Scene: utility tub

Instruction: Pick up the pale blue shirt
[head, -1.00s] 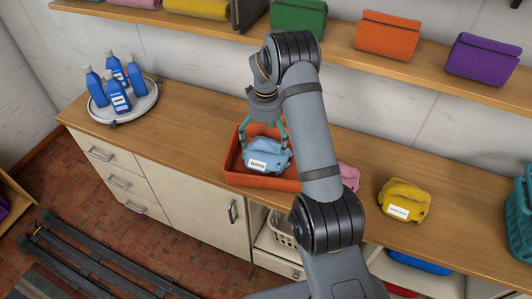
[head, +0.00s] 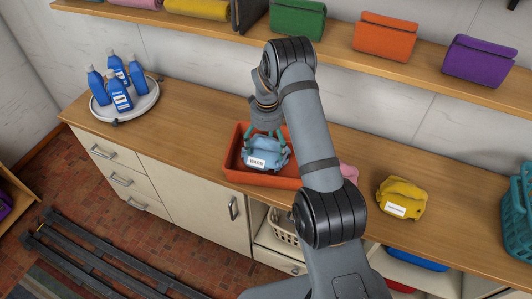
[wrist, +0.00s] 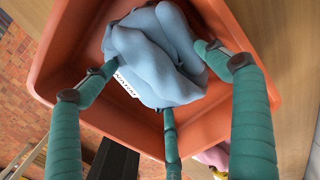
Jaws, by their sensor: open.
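The pale blue shirt (head: 266,154) is a crumpled bundle with a white label. It lies in the orange-red tub (head: 262,181) on the wooden counter. In the wrist view the shirt (wrist: 155,55) fills the middle of the tub (wrist: 240,100). My gripper (head: 264,142) is down over the shirt. In the wrist view its teal fingers (wrist: 160,85) are open around the shirt, one to the left, one to the right and one below. The fingertips are close against its sides; I cannot tell whether they touch. The tub's right end is hidden behind my arm.
A pink bundle (head: 349,173) shows beside the tub, partly behind my arm. A yellow bundle (head: 402,198) lies farther right, and a teal basket (head: 518,215) stands at the right edge. Blue bottles (head: 121,95) stand on a round tray (head: 122,113) at left. A shelf (head: 345,46) with folded cloths runs above.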

